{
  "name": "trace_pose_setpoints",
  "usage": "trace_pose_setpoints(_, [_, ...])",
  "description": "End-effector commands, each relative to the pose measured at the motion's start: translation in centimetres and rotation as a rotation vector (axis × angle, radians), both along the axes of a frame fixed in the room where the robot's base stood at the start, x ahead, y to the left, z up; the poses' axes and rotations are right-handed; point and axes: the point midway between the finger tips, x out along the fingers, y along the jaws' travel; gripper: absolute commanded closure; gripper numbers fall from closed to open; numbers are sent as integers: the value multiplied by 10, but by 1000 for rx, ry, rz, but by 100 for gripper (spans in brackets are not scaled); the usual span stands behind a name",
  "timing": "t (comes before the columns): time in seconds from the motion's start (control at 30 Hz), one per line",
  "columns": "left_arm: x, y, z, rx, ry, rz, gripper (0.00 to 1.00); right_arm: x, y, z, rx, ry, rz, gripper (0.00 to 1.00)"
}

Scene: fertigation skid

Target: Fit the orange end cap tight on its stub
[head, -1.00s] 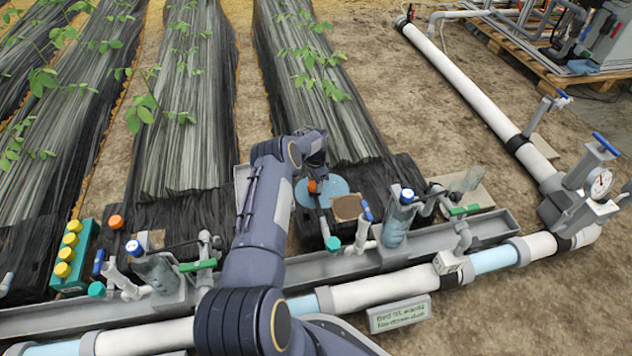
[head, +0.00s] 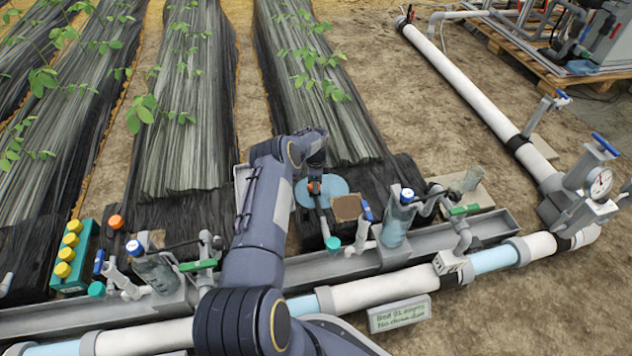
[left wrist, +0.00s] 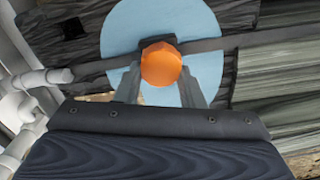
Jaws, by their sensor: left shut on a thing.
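My left gripper (head: 315,182) is shut on the orange end cap (head: 315,188), over a pale blue disc. In the left wrist view the orange cap (left wrist: 161,64) sits between the two fingers (left wrist: 161,82), its flat face towards the camera. A dark grey pipe (left wrist: 225,43) runs behind the cap in that view. My right gripper is not in view.
The pale blue disc (head: 338,185) lies on black sheeting, with a brown square block (head: 347,207) close by. Valves and a clear filter bowl (head: 397,222) stand to the right. Another orange cap (head: 116,222) is at left, near a green rack (head: 57,273) with yellow caps.

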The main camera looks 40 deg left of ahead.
Motion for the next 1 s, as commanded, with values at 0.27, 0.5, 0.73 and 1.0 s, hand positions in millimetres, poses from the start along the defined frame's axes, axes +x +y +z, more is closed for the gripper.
trace_pose_setpoints(0.27, [-11, 8, -10, 9, 22, -349, 100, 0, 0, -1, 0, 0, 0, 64])
trace_pose_setpoints(0.5, [-10, 10, -9, 13, 20, -487, 100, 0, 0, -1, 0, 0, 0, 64])
trace_pose_setpoints(0.73, [-10, 10, -8, 15, 16, -510, 100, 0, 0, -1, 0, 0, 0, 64])
trace_pose_setpoints(1.0, [-8, 12, -7, 19, 14, -694, 100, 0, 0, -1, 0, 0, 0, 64])
